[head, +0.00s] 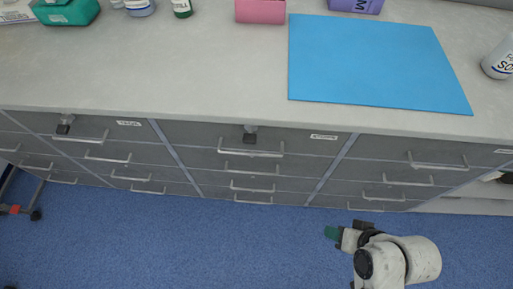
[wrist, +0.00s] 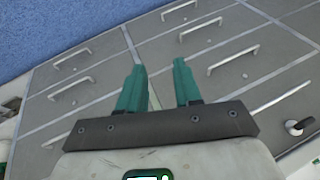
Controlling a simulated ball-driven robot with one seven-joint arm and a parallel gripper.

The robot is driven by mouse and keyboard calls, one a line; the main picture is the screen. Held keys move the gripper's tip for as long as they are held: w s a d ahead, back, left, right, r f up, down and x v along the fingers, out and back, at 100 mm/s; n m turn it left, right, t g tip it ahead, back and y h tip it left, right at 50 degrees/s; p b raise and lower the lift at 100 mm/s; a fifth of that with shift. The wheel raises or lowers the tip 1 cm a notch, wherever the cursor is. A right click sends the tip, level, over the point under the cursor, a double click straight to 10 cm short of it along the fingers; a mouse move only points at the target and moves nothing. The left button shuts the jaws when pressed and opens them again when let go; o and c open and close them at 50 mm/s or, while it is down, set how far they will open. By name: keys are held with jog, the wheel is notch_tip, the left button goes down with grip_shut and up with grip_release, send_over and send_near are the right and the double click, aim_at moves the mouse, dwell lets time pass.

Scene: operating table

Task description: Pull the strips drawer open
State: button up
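A grey drawer cabinet (head: 230,160) fills the front below the worktop, in several columns with bar handles. The labels are too small to read, so I cannot tell which is the strips drawer. All visible drawers look shut. My gripper (head: 331,232) is in front of the cabinet at lower right, apart from the handles. In the wrist view its green fingers (wrist: 158,66) stand apart with nothing between them, and drawer fronts with handles show beyond.
The worktop (head: 200,70) carries a blue mat (head: 375,62), a pink box (head: 260,11), a teal case (head: 66,12) and bottles.

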jog(key=w+a+m+t+y+b, duration=0.1)
jog(key=w+a+m+t+y, duration=0.25)
jog(key=w+a, duration=0.4)
jog(key=m+t+y+b, duration=0.1)
jog(key=m+t+y, duration=0.3)
jog(key=m+y, duration=0.15)
send_near(254, 153)
jog(key=shift+m+h, duration=0.3)
jog(key=shift+h, duration=0.2)
jog(key=x, duration=1)
jog(key=shift+s+a+p, duration=0.1)
jog(key=shift+a+p, duration=0.15)
jog(key=shift+p, duration=0.15)
jog(key=shift+c, duration=0.5)
grip_shut()
